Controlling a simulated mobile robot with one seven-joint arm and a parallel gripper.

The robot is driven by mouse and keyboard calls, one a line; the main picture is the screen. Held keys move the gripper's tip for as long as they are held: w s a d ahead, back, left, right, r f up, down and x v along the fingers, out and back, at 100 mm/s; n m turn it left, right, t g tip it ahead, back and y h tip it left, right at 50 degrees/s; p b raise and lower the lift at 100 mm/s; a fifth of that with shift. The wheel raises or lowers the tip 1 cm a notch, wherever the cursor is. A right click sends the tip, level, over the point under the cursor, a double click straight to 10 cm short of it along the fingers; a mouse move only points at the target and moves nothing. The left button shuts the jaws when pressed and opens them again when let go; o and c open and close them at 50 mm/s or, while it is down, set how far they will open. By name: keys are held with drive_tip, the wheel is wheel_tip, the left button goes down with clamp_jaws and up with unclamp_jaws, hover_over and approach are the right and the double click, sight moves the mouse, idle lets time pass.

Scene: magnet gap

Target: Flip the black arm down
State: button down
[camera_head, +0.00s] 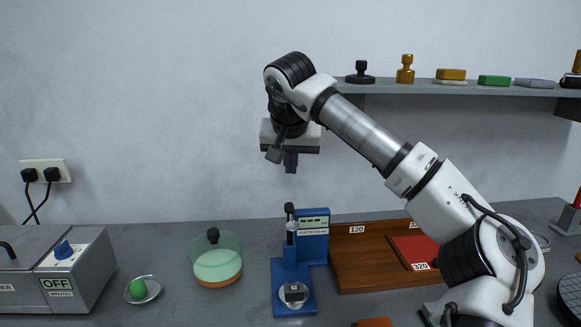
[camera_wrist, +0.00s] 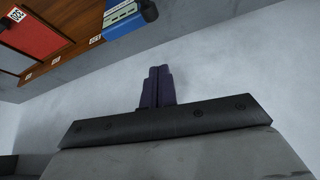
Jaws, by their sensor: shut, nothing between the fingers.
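A blue device (camera_head: 312,250) with a labelled upright block stands on the bench below my gripper. At its front left, a slim upright part (camera_head: 290,232) ends in a black tip (camera_head: 289,207); it looks raised, though I cannot tell exactly which piece is the black arm. A small dark metal block (camera_head: 295,291) sits on the device's base. My gripper (camera_head: 291,168) is shut and empty, pointing down above the black tip and apart from it. In the wrist view the closed purple fingers (camera_wrist: 157,85) show, with the blue device (camera_wrist: 125,20) at the top edge.
A grey machine (camera_head: 60,270) is at far left. A wooden tray (camera_head: 360,262) is right of the device. A shelf (camera_head: 440,88) hangs behind my arm.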

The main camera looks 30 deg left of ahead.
drive_tip(key=x, duration=0.8)
drive_tip(key=shift+s+d+p, duration=0.25)
drive_tip(key=shift+s+d, duration=0.1)
drive_tip(key=shift+s, duration=0.25)
drive_tip(key=shift+s+d+p, duration=0.25)
drive_tip(key=shift+s+d, duration=0.05)
drive_tip(key=shift+s, duration=0.35)
drive_tip(key=shift+s+d+p, duration=0.25)
drive_tip(key=shift+s+d, duration=0.1)
drive_tip(key=shift+s, duration=0.25)
drive_tip(key=shift+d+f+b, duration=0.15)
drive_tip(key=shift+b, duration=0.3)
